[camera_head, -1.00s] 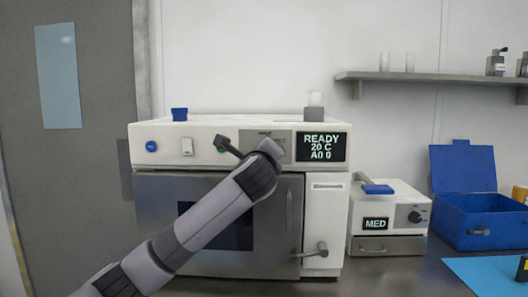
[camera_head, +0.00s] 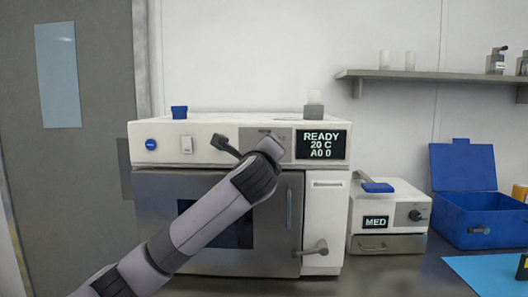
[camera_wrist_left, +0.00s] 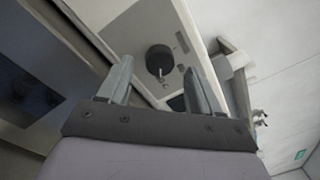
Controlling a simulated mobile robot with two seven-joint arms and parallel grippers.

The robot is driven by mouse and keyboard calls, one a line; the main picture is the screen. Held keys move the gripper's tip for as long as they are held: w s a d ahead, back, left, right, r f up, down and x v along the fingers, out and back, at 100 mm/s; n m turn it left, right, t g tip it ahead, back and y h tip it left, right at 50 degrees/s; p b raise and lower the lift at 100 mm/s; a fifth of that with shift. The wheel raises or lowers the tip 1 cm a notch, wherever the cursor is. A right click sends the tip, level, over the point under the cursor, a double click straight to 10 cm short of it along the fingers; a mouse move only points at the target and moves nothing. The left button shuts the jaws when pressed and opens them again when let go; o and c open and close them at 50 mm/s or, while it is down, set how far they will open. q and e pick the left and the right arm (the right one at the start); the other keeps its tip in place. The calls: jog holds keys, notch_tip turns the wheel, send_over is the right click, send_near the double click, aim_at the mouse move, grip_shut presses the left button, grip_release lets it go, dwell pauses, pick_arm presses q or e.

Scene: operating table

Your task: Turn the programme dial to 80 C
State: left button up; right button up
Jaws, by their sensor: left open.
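The programme dial (camera_wrist_left: 158,60) is a dark round knob with a pale pointer mark on the pale front panel of the washer (camera_head: 325,225). In the head view my left wrist hides it; the mark's setting cannot be read. My left gripper (camera_wrist_left: 158,68) is open and empty. In the left wrist view its two fingers stand either side of the dial in the picture, with the knob showing in the gap; whether they touch it I cannot tell. The washer's display (camera_head: 321,145) reads READY, 20 C, A0 0. My right gripper is out of view.
The washer's steel door has a vertical handle (camera_head: 289,208), and a lever (camera_head: 313,250) sits at lower right. A smaller device (camera_head: 375,220) marked MED and an open blue box (camera_head: 478,218) stand to the right. A shelf (camera_head: 435,77) hangs above.

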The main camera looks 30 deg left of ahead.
pick_arm(q)
jog(key=shift+b+v, duration=0.5)
jog(key=shift+v, duration=2.1)
